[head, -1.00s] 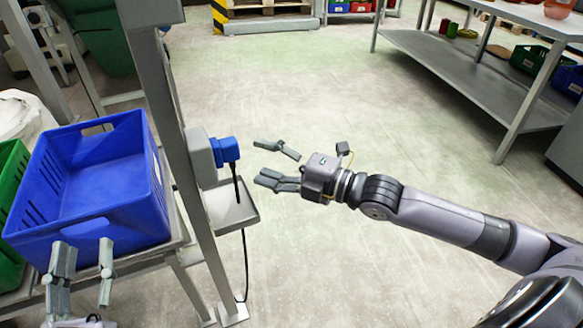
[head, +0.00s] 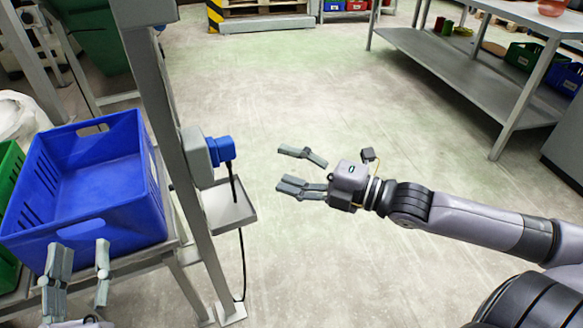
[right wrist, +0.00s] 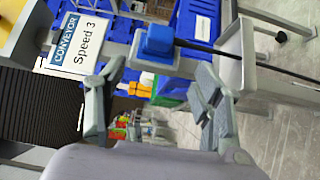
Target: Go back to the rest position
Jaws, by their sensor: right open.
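My right gripper (head: 304,172) is open and empty in the head view, with its arm reaching in from the right over bare floor. It points left toward a blue plug (head: 221,150) on a grey socket box, with a clear gap between them. In the right wrist view its open fingers (right wrist: 160,100) frame empty space, and the blue plug (right wrist: 154,43) shows beyond them. My left gripper (head: 78,275) is at the bottom left of the head view, its two fingers apart in front of the blue crate, with nothing seen between them.
The blue crate (head: 110,222) sits on a metal stand beside a grey post (head: 165,120). A small grey tray (head: 230,215) is below the plug, and a black cable hangs down. A metal shelf table (head: 450,75) stands at the upper right. The floor between is clear.

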